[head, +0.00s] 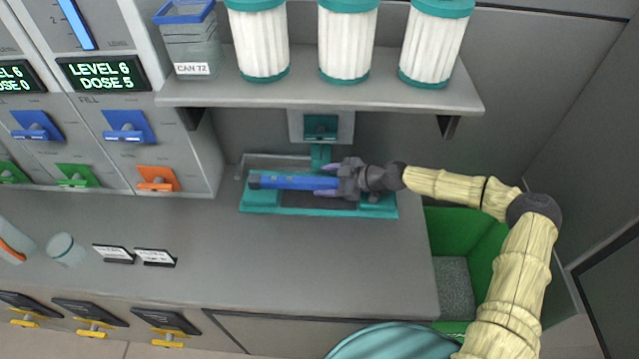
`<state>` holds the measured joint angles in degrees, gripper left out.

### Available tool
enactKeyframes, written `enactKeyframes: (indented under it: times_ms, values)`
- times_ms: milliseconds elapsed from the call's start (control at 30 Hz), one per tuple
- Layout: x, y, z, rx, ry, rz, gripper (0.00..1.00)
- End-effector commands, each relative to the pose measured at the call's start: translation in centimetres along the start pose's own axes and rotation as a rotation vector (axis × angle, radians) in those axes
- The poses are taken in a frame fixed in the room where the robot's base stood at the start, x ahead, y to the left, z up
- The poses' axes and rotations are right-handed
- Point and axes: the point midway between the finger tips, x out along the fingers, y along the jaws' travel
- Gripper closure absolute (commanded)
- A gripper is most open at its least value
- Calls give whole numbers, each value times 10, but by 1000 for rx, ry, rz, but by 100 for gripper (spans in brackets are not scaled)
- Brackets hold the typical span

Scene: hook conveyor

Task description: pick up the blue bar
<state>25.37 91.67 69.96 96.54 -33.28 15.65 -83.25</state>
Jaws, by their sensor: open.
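The blue bar (292,182) lies lengthwise in a teal tray-like fixture (305,211) on the grey counter. Its left end is dark and its right end runs up to my gripper (335,182). My gripper comes in from the right, low over the fixture, with its purplish fingers open on either side of the bar's right end. The gripper body hides what lies beneath it, and I cannot tell whether the fingers touch the bar.
A shelf (320,93) with white ribbed canisters (347,45) and a clear container (190,45) overhangs the fixture. A dispenser panel (130,100) stands left. A green bin (455,235) is at right. The front counter (300,260) is mostly clear.

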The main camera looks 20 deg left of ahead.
Motion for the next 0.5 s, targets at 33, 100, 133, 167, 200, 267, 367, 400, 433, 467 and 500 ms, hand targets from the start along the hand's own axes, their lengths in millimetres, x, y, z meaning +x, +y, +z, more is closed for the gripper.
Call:
enactKeyframes:
  times_ms: [33, 100, 133, 167, 200, 267, 367, 400, 433, 467, 500]
  values:
    - [0, 0, 0, 0, 0, 0, 42]
    - [0, 0, 0, 0, 0, 0, 55]
    - [0, 0, 0, 0, 0, 0, 61]
    - [0, 0, 0, 0, 0, 0, 67]
    - [0, 0, 0, 0, 0, 0, 75]
    - [0, 0, 0, 0, 0, 0, 87]
    - [0, 0, -1, 0, 1, 1, 100]
    - [0, 0, -1, 0, 1, 1, 100]
    - [0, 0, -1, 0, 1, 1, 100]
    - [0, 0, 0, 0, 1, 1, 100]
    - [0, 0, 0, 1, 0, 0, 100]
